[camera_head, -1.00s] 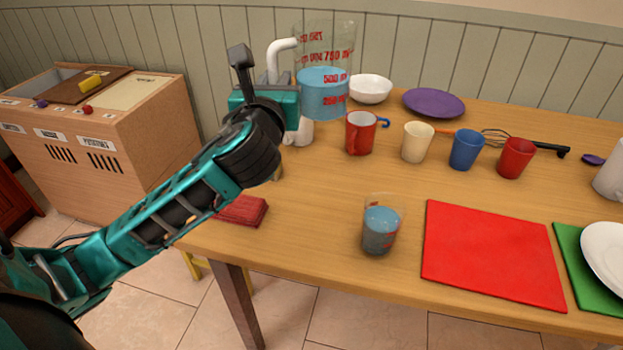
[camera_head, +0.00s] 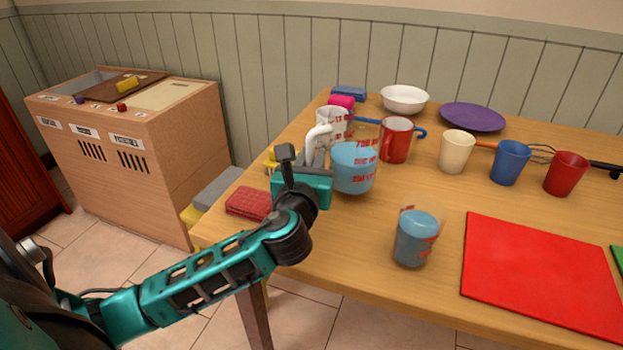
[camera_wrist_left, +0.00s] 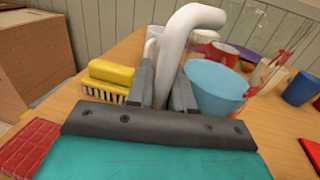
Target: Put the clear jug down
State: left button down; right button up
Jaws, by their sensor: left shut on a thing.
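The clear jug (camera_head: 354,168) with blue liquid, red markings and a white handle is upright at the left part of the table. My left gripper (camera_head: 309,168) is shut on its white handle (camera_wrist_left: 178,60). In the left wrist view the handle stands between the two dark fingers, and the blue liquid (camera_wrist_left: 215,88) is to their right. The jug's base is at or just above the tabletop; I cannot tell whether it touches. My right gripper is not in view.
A red mug (camera_head: 396,140) is close behind the jug, and a red cloth (camera_head: 248,203) lies left of it. A small clear cup with blue liquid (camera_head: 415,240) stands nearer the front. A yellow brush (camera_wrist_left: 108,78) lies by the gripper. Bare wood lies before the jug.

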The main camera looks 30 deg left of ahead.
pick_arm(q)
notch_tip(320, 180, down, 3)
jog(key=shift+b, duration=0.5)
jog(key=c, duration=1.4)
grip_release()
jog(key=shift+f, duration=0.15)
jog(key=shift+c, duration=0.2)
jog(key=o, duration=0.4)
jog(key=shift+o, duration=0.2)
jog(key=shift+s, duration=0.1)
jog(key=p+v, duration=0.1)
jog(key=v, duration=1.1)
jog(key=shift+p, duration=0.4)
